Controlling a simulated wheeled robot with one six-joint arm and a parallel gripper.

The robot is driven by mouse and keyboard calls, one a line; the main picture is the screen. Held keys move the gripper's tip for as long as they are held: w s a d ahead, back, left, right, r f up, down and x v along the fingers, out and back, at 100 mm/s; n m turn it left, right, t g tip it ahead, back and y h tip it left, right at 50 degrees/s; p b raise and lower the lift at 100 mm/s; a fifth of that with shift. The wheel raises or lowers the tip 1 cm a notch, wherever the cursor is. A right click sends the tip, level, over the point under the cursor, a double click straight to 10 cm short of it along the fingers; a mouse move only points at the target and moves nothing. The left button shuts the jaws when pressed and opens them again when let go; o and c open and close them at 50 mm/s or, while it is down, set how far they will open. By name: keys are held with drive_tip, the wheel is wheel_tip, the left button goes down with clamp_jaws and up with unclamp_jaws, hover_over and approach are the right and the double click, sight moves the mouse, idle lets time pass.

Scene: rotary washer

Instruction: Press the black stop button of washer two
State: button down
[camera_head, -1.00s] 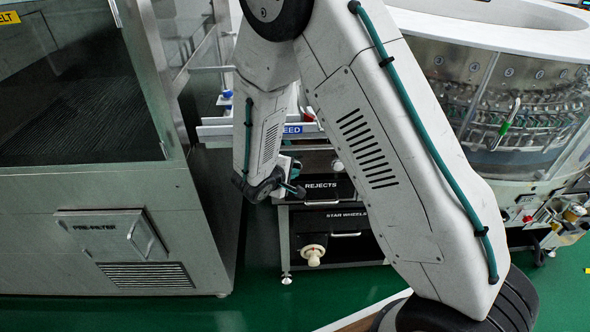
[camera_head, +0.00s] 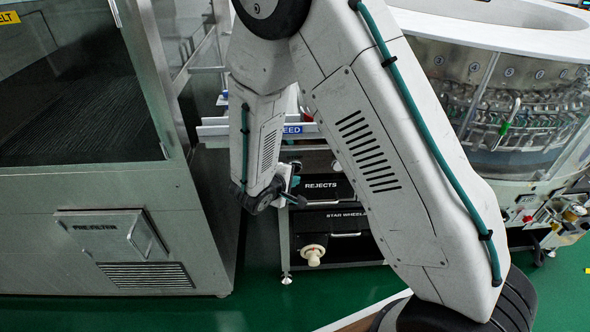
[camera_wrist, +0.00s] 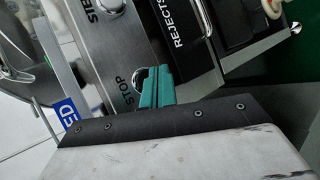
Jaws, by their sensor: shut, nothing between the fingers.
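In the wrist view, a metal panel carries a STOP label (camera_wrist: 130,90). In the head view, my gripper (camera_head: 298,197) is low in front of the cabinet, left of the REJECTS drawer (camera_head: 325,186); the button cannot be made out there.
A STEP button (camera_wrist: 115,5) sits further along the panel. Below REJECTS is a STAR WHEELS drawer (camera_head: 350,216) and a pale knob (camera_head: 312,256). A steel PRE-FILTER cabinet (camera_head: 60,190) stands close at left. A round glass-sided machine (camera_head: 520,120) stands at right.

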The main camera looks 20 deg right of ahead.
drive_tip(key=s, duration=0.1)
drive_tip(key=s+a, duration=0.1)
drive_tip(key=s, duration=0.1)
drive_tip(key=shift+s, duration=0.1)
idle(0.7)
drive_tip(key=s+d+r+m+g, duration=0.2)
drive_tip(key=s+d+r+g, duration=0.15)
drive_tip(key=s+r, duration=0.3)
drive_tip(key=s+d+r+m+g, duration=0.1)
drive_tip(key=s+d+r+g, duration=0.2)
drive_tip(key=s+r+g, duration=0.3)
drive_tip(key=s+a+r+m+t+y, duration=0.2)
drive_tip(key=s+r+m+t+y, duration=0.2)
drive_tip(key=s+r+y, duration=0.5)
drive_tip(key=s+r+m, duration=0.2)
drive_tip(key=s+r, duration=0.4)
drive_tip(key=shift+s+r, duration=0.4)
